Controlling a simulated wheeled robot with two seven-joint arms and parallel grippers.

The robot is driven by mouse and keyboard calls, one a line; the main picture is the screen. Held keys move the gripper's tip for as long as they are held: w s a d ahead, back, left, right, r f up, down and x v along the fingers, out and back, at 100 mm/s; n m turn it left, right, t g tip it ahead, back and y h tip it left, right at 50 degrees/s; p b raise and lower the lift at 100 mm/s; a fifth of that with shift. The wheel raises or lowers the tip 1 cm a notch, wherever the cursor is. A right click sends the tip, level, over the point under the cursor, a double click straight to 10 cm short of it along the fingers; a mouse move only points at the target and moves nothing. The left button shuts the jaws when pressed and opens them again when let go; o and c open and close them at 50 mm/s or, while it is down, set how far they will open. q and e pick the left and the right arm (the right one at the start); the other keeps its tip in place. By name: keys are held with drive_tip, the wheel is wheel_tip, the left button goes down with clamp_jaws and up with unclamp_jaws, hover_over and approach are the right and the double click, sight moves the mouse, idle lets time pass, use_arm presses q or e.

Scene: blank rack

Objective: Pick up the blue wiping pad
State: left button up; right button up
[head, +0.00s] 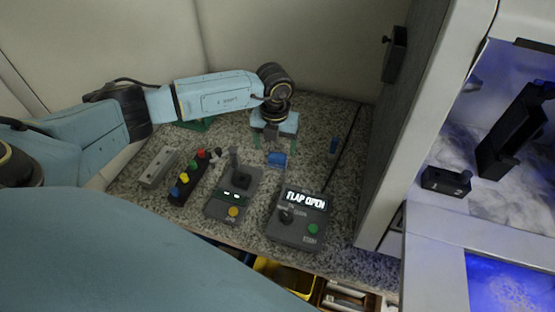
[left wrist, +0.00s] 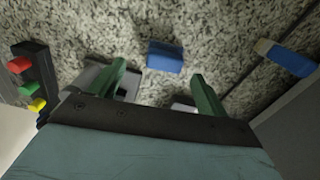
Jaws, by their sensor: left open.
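The blue wiping pad (head: 277,160) lies on the speckled counter (head: 330,110), just below my left gripper (head: 274,146) in the head view. In the left wrist view the pad (left wrist: 165,57) lies ahead of the left gripper (left wrist: 158,85), between the lines of its two green fingers. The fingers are open, apart from each other, with nothing between them. The pad looks clear of both fingers. My right gripper does not show in either view.
A control box reading "FLAP OPEN" (head: 300,217), a joystick box (head: 233,195) and a strip of coloured buttons (head: 193,177) stand nearer on the counter. A grey wall panel (head: 385,130) bounds the right side.

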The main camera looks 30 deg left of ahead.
sight(278, 155)
use_arm(q)
drive_tip(key=f, duration=0.4)
drive_tip(key=shift+w+d+f, duration=0.2)
drive_tip(key=shift+d+f, duration=0.05)
drive_tip(key=shift+f, duration=0.05)
drive_tip(key=c, duration=1.1)
drive_tip(key=shift+o, duration=0.2)
drive_tip(key=shift+r, duration=0.1)
wheel_tip(278, 155, up, 10)
